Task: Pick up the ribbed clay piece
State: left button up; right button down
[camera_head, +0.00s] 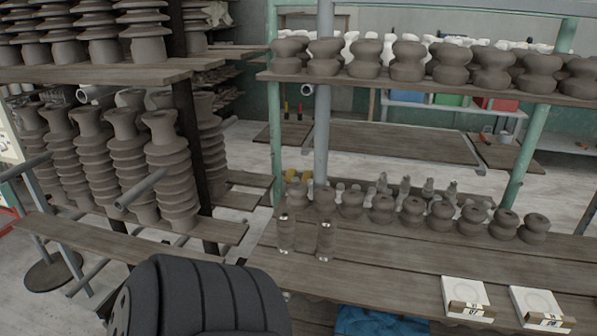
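Several tall ribbed clay pieces stand upright in rows on the left lower shelf; the nearest ribbed clay piece (171,170) is at the right end of the front row. Its stacked discs are grey-brown, and a grey tube crosses in front of its left side. More ribbed pieces (148,32) with wide discs stand on the left upper shelf, cut off by the top edge. Which single piece the task means, I cannot tell. Neither of my grippers can be made out in the view.
Rounded clay pieces line the right upper shelf (430,90) and lower shelf (400,262). Two small cylinders (326,240) and two white boxes (465,298) stand on the lower one. A dark post (190,130) and green posts (275,140) rise between shelves. Bare planks show between cylinders and boxes.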

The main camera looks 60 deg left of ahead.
aim_at(285, 220)
jog(key=u, duration=2.15)
jog(key=k+l+z, duration=0.1)
jog(key=z, duration=0.15)
jog(key=k, duration=0.05)
